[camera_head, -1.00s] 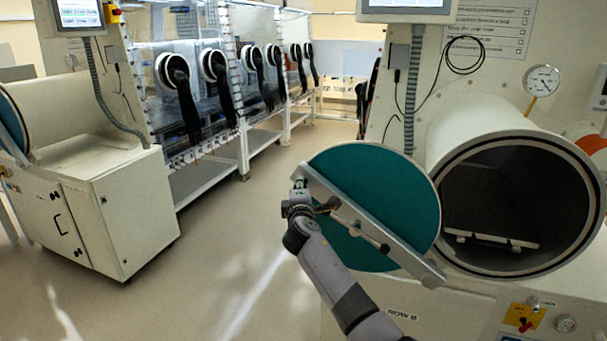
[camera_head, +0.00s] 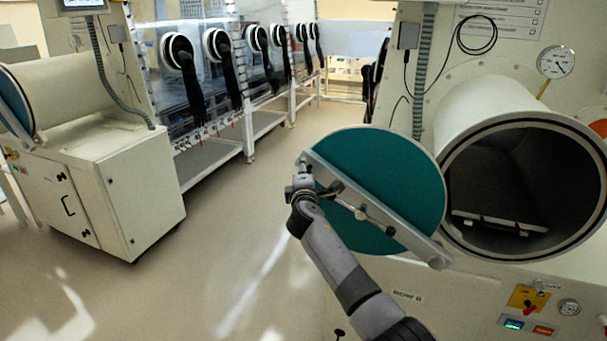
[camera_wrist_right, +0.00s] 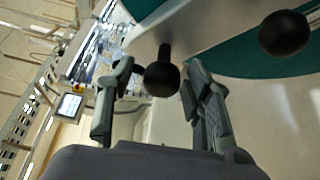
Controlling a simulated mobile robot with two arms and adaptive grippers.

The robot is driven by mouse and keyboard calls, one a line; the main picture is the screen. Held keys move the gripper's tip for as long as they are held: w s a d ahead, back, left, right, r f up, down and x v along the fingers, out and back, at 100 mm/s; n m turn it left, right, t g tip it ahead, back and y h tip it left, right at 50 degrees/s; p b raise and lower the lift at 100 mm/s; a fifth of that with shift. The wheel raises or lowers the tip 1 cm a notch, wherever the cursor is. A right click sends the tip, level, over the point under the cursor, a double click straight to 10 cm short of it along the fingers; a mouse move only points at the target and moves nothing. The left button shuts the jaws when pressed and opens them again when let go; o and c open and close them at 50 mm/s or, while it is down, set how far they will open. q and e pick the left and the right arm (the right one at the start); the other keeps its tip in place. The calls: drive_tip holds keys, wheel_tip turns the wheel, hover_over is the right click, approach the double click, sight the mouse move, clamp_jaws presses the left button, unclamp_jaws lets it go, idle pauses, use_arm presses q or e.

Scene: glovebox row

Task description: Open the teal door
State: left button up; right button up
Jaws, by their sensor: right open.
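The teal door (camera_head: 405,170) is a round disc with a pale bar (camera_head: 405,232) across its face. It stands swung open to the left of the round chamber (camera_head: 463,150), whose mouth is uncovered. My right gripper (camera_head: 318,184) is at the bar's upper left end. In the right wrist view the open fingers (camera_wrist_right: 158,82) are on either side of a black ball knob (camera_wrist_right: 162,79), and I see no clear contact. A second black knob (camera_wrist_right: 284,33) and part of the teal disc (camera_wrist_right: 262,60) show at right. My left gripper is not in view.
A tray (camera_head: 498,222) lies inside the chamber. A small control panel (camera_head: 528,298) is below it. A white cabinet (camera_head: 125,195) with another cylinder stands at left, and gloveboxes with black gloves (camera_head: 185,75) line the back. The floor (camera_head: 235,240) between is clear.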

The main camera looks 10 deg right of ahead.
drive_tip(key=shift+d, duration=0.1)
drive_tip(key=shift+s, duration=0.1)
drive_tip(key=s+a, duration=0.2)
drive_tip(key=s, duration=0.9)
drive_tip(key=shift+s+r, duration=0.2)
drive_tip(key=shift+s, duration=0.1)
